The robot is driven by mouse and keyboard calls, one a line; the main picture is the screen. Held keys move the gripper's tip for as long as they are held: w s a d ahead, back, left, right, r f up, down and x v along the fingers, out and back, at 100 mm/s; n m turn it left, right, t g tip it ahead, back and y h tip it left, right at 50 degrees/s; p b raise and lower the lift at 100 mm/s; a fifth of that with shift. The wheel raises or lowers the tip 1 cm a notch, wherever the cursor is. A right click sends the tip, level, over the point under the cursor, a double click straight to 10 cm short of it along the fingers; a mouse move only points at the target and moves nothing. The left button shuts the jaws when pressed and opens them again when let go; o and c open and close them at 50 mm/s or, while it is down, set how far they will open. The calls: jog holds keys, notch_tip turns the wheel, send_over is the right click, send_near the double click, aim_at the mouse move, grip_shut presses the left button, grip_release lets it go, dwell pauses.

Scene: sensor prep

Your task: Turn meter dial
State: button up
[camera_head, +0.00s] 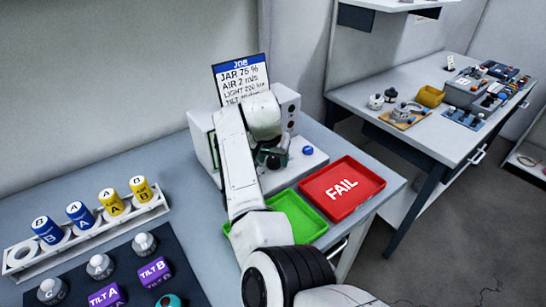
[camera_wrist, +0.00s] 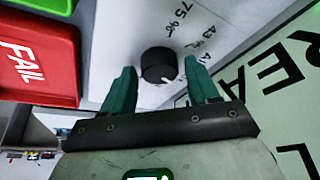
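The meter (camera_head: 287,105) is a white box at the back of the near bench, partly hidden behind my arm. In the wrist view its black round dial (camera_wrist: 158,65) sits on a white panel, with a small light mark at its lower edge. Printed labels beside it include "75 %" and "43 %"; another is partly covered by a finger. My gripper (camera_wrist: 162,72) has its dark green fingers apart, one on each side of the dial. A gap shows at the right finger; the left is very close, and contact is unclear. In the head view my gripper (camera_head: 270,157) is partly hidden.
A job card (camera_head: 240,78) reading "JAR 75 %" stands behind the meter. A green tray (camera_head: 307,232) and a red FAIL tray (camera_head: 372,186) lie in front. A rack (camera_head: 100,232) with blue and yellow jars stands left, beside a dark mat (camera_head: 185,270). Another bench (camera_head: 440,140) is at right.

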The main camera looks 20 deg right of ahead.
jog(key=c, duration=0.8)
jog(key=shift+c, duration=0.2)
jog(key=shift+p, duration=0.35)
